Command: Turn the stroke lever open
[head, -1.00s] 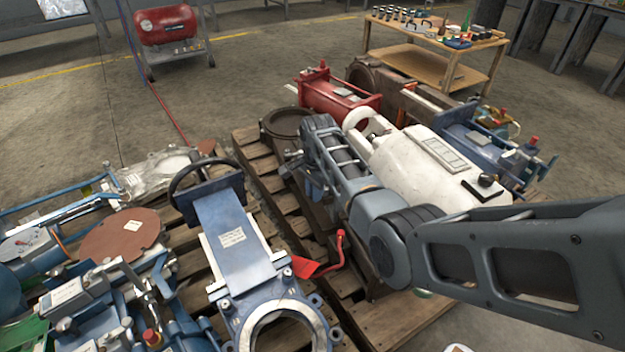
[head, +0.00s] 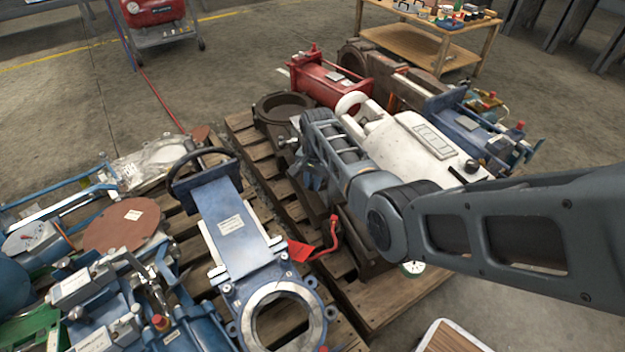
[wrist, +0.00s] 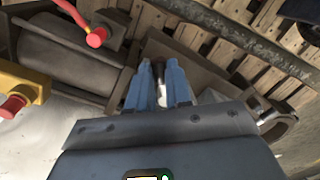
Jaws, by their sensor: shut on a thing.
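My gripper (wrist: 160,88) points down with its two blue fingers close together in the wrist view. It is shut on a narrow piece, dark with a pale metallic part (wrist: 161,92), which I take to be the stroke lever. The fingers hide most of it, so its angle is not clear. In the head view my gripper (head: 314,177) is partly hidden behind my wrist, low beside the white machine (head: 408,140). A red bent handle (head: 333,235) stands nearer the camera, apart from the fingers; it also shows in the wrist view (wrist: 95,37).
A blue gate valve (head: 236,230) with a black handwheel lies left of my arm. Blue and green equipment crowds the left pallet. A red cylinder unit (head: 325,82) and a brown round flange (head: 283,105) stand behind.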

